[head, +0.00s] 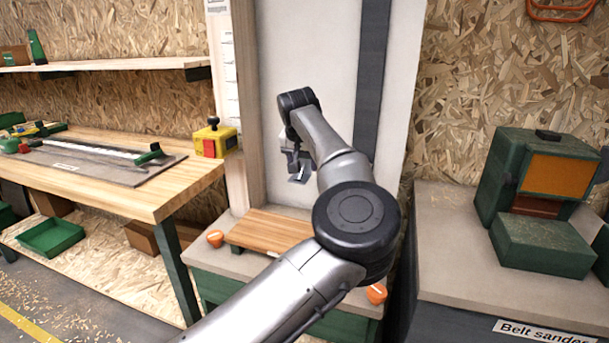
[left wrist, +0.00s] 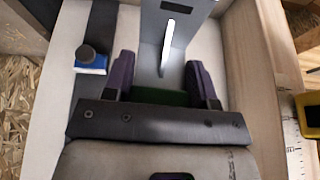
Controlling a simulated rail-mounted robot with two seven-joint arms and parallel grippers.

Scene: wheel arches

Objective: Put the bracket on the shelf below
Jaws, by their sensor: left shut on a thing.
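My left gripper (head: 294,160) is in front of the tall pale panel, above the wooden board on the green cabinet. It is shut on the bracket, a grey metal piece with a bright slot or rib, in the left wrist view (left wrist: 172,40) between the dark purple fingers (left wrist: 160,80). In the head view only a small part of the bracket (head: 299,176) shows below the fingers; my arm covers much of that area. The workbench's lower shelf (head: 98,262) is at the left, below the wooden bench top. My right gripper is not in view.
The lower shelf holds a green tray (head: 50,237) and cardboard boxes (head: 146,238). A yellow-and-red box (head: 214,138) with a black knob is at the bench's right end. A wooden board (head: 268,230) lies on the green cabinet. A belt sander (head: 545,190) stands at right.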

